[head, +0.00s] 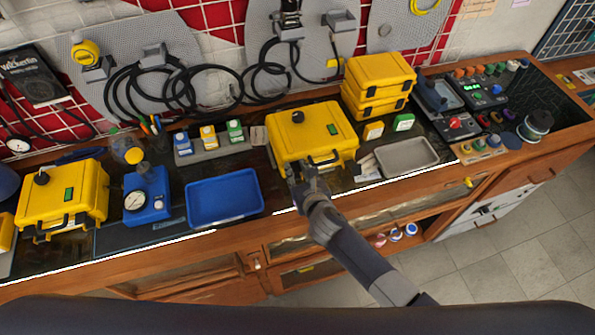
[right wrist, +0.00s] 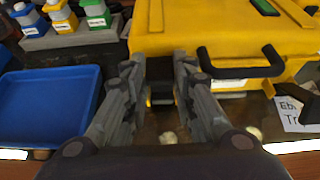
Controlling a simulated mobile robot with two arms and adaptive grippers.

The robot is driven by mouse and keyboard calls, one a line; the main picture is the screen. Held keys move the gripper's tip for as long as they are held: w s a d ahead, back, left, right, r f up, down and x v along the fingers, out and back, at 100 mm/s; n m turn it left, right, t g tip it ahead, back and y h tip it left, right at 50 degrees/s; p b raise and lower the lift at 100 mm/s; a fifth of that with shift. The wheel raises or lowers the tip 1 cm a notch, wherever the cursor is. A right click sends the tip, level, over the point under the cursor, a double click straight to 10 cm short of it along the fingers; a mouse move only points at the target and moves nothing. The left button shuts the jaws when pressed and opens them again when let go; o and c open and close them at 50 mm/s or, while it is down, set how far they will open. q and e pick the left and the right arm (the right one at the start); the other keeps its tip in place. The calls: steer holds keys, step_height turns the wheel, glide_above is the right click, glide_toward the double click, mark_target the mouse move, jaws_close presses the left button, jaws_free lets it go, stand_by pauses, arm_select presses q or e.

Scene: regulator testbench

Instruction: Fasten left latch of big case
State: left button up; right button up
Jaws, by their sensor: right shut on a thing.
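The big yellow case (head: 305,133) stands closed at the middle of the bench, with a black knob and a green label on its lid. Its front, with a black handle (right wrist: 240,70), fills the upper right of the right wrist view. My right gripper (head: 298,170) is at the left part of the case's front. In the right wrist view its fingers (right wrist: 160,80) are shut on the dark left latch (right wrist: 160,70), left of the handle. The fingers partly hide the latch, so its exact position is unclear. My left gripper is not in view.
A blue tray (head: 225,198) lies left of the case and a grey tray (head: 408,156) right of it. Bottles in a rack (head: 210,147) stand behind the blue tray. Smaller yellow cases (head: 377,82) are stacked at the back right. Another yellow case (head: 85,190) stands far left.

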steer(key=o, duration=1.1)
steer(key=shift+c, duration=0.2)
steer(key=shift+t, duration=0.3)
